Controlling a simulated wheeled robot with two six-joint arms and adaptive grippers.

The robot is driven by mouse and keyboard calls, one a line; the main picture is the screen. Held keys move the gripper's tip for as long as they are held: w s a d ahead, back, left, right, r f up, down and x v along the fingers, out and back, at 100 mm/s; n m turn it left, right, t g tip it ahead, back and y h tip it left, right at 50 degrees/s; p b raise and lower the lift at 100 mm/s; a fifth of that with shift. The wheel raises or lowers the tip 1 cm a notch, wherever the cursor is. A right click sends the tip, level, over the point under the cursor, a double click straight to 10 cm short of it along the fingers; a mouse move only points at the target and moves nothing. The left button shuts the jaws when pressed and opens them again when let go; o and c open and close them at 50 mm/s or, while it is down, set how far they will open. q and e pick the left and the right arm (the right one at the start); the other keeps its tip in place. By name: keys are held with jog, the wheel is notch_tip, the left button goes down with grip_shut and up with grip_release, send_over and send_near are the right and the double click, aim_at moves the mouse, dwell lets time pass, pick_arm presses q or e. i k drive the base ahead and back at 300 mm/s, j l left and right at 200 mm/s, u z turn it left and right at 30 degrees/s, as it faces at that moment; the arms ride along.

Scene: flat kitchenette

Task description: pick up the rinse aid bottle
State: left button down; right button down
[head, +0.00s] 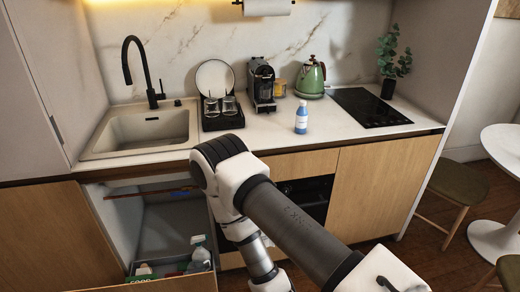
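A small blue bottle (301,118) with a pale label and a white top stands upright on the white countertop (262,128), left of the black cooktop. Its label is too small to read, but it looks like the rinse aid bottle. One of my arms comes in from the lower right, bends in front of the counter and runs down out of the picture. Its gripper is outside the frame. My other gripper does not show either. Nothing touches the blue bottle.
A coffee machine (262,85), a green kettle (311,78) and a rack with glasses (222,112) stand near the bottle. The sink (143,131) is at left. An open drawer (170,284) below it holds several containers, including a white bottle (200,252).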

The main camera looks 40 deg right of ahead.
aim_at(301, 113)
jog(key=z, duration=1.65)
jog(key=i+l, duration=0.75)
jog(key=u, duration=0.05)
